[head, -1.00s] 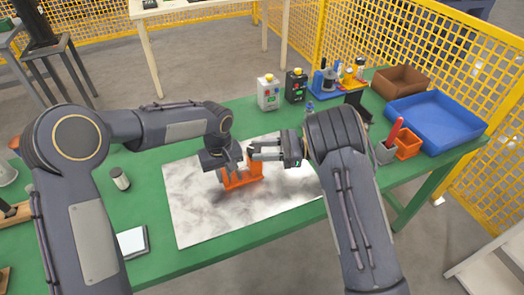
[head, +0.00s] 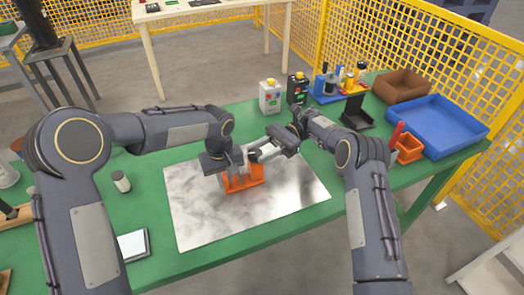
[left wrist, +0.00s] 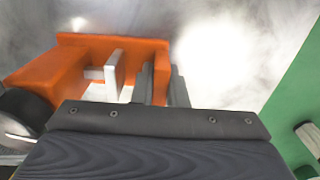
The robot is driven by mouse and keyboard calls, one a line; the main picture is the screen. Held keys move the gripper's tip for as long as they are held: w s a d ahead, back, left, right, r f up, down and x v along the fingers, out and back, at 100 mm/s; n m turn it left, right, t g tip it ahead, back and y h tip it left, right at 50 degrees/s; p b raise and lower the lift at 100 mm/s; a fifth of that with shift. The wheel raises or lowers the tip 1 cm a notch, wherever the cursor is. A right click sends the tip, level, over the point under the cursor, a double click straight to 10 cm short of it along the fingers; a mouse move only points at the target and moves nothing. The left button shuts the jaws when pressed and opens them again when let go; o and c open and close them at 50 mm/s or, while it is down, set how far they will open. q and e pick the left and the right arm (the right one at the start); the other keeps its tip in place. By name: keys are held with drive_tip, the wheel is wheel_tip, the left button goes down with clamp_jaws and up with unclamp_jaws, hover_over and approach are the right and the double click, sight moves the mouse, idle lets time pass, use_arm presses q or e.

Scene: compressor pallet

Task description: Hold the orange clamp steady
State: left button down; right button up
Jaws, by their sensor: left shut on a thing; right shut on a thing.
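The orange clamp (head: 243,180) stands on the grey metal sheet in the middle of the table. My left gripper (head: 236,171) reaches down on it from above. In the left wrist view, the left gripper's grey fingers (left wrist: 161,85) sit either side of an upright orange wall of the clamp (left wrist: 75,62), shut on it. A pale T-shaped piece (left wrist: 108,72) shows inside the clamp. My right gripper (head: 253,156) is just behind and right of the left one, angled down toward the clamp. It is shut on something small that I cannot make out.
The grey sheet (head: 290,196) has bare room to the right and front. Two control boxes, white (head: 269,97) and black (head: 297,89), stand at the back. A small cylinder (head: 121,181) stands at left.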

drive_tip(key=shift+w, duration=0.1)
idle(0.4)
drive_tip(key=o, duration=0.7)
drive_tip(key=shift+d, duration=0.1)
wheel_tip(320, 180, up, 10)
drive_tip(key=shift+f, duration=0.1)
